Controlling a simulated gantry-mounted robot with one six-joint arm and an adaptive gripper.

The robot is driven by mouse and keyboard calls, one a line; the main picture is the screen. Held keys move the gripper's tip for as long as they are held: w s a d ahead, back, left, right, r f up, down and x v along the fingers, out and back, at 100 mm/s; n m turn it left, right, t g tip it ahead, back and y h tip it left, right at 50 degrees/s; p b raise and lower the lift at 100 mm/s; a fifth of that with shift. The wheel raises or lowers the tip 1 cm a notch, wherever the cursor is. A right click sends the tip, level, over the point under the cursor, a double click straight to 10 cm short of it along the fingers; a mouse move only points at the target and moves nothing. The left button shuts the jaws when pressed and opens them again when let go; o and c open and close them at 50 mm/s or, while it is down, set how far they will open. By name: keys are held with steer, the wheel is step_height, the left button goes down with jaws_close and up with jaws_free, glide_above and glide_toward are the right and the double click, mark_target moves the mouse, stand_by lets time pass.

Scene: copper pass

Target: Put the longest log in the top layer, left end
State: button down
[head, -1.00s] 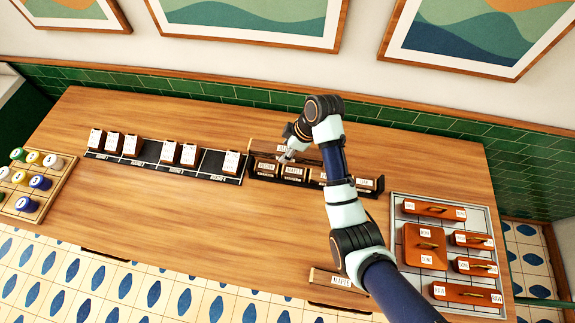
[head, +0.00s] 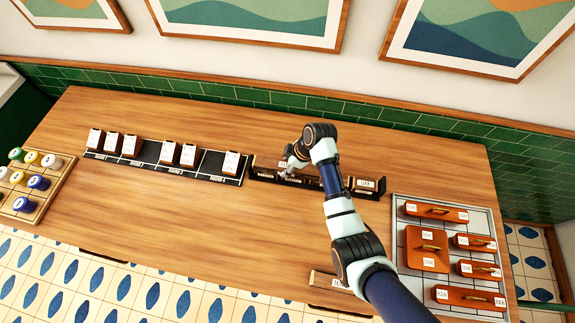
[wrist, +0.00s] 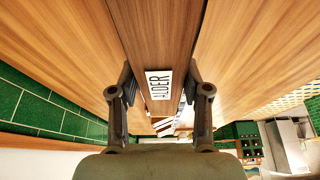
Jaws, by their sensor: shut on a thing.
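My gripper (head: 288,172) is shut on a long wooden log (wrist: 158,40) with a white label reading ALDER; the log runs between both fingers in the wrist view (wrist: 160,100). In the head view the gripper is low at the left half of a dark rack (head: 255,178). The held log is low over that half, among lower pieces with white labels; whether it touches them cannot be told. Another labelled log (head: 364,187) sits at the rack's right end. My arm hides part of the rack's middle. One more log (head: 322,281) lies at the table's front edge, partly behind my arm.
A dark strip (head: 205,164) with several upright labelled blocks stands left of the rack. A tray (head: 400,208) of several orange-brown handled blocks lies at the right. A wooden board (head: 60,180) with coloured round pieces is at the far left. The table's front middle is clear.

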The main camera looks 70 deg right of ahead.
steer(key=c, duration=0.5)
jaws_free()
steer(key=shift+f, duration=0.1)
steer(key=shift+c, duration=0.2)
steer(key=shift+r, duration=0.3)
steer(key=p+v, duration=0.1)
steer(key=v, duration=1)
steer(key=shift+s+r, duration=0.2)
steer(key=shift+r, duration=0.1)
